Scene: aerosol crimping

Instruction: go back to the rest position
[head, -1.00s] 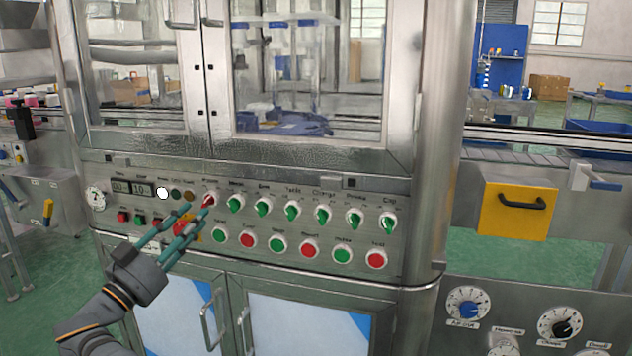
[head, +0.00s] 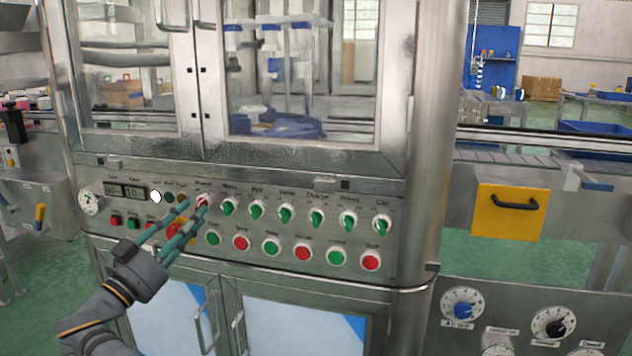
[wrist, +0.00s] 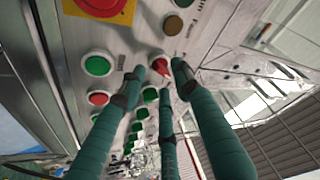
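My gripper (head: 196,207) has teal fingers and is at the left part of the machine's control panel (head: 385,262). Its fingertips are at the red selector knob (head: 203,201), the leftmost in the upper knob row. In the wrist view the fingers stand apart, with the red knob (wrist: 160,66) showing between the tips. I cannot tell whether a tip touches it. The fingers partly cover the red emergency button on its yellow plate (wrist: 100,5).
Green selector knobs (head: 257,211) continue the row to the right, with red and green push buttons (head: 303,254) below. Glass doors with a metal handle (head: 172,12) rise above the panel. A yellow plate with a black handle (head: 506,212) is at the right.

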